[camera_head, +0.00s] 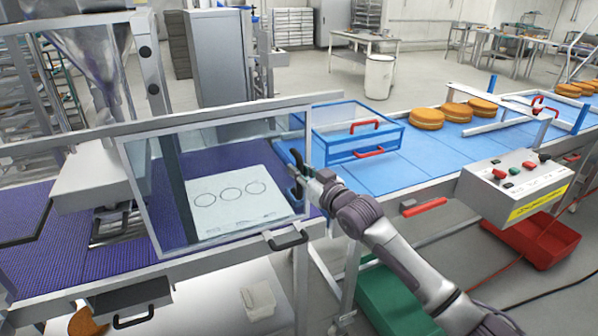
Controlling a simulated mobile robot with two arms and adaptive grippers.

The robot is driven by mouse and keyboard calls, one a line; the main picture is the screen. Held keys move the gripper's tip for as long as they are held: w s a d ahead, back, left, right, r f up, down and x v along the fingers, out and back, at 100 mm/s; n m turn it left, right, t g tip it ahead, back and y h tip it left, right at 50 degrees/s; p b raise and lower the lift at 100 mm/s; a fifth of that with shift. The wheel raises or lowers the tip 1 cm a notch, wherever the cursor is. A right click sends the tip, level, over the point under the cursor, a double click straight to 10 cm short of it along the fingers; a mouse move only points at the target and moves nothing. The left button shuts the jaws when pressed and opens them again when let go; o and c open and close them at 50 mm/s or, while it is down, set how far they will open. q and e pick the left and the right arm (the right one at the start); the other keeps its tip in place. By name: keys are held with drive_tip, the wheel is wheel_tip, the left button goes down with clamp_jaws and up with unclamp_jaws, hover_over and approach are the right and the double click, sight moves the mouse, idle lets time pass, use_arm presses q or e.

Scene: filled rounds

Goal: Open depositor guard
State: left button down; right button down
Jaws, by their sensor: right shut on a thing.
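The depositor guard (215,128) is a clear panel in a grey metal frame, left of centre in the head view. It stands in front of the purple belt beside the depositor hopper (92,65). My right gripper (301,180) is at the guard's right edge, shut on a dark upright handle (295,163) there. The fingers partly hide this handle. Through the panel I see a white plate (232,219) with three drawn circles. My left gripper is not in view.
A second black handle (288,240) is on the rail below the guard. To the right, a blue-framed clear cover (352,153) with red handles sits over the blue belt (425,150), which carries orange-brown cakes (427,119). A control box (516,183) stands at right.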

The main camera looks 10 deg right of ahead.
drive_tip(key=shift+s+a, duration=0.1)
drive_tip(key=shift+a, duration=0.2)
drive_tip(key=c, duration=1.1)
unclamp_jaws()
drive_tip(key=shift+d, duration=0.1)
drive_tip(key=v, duration=1.2)
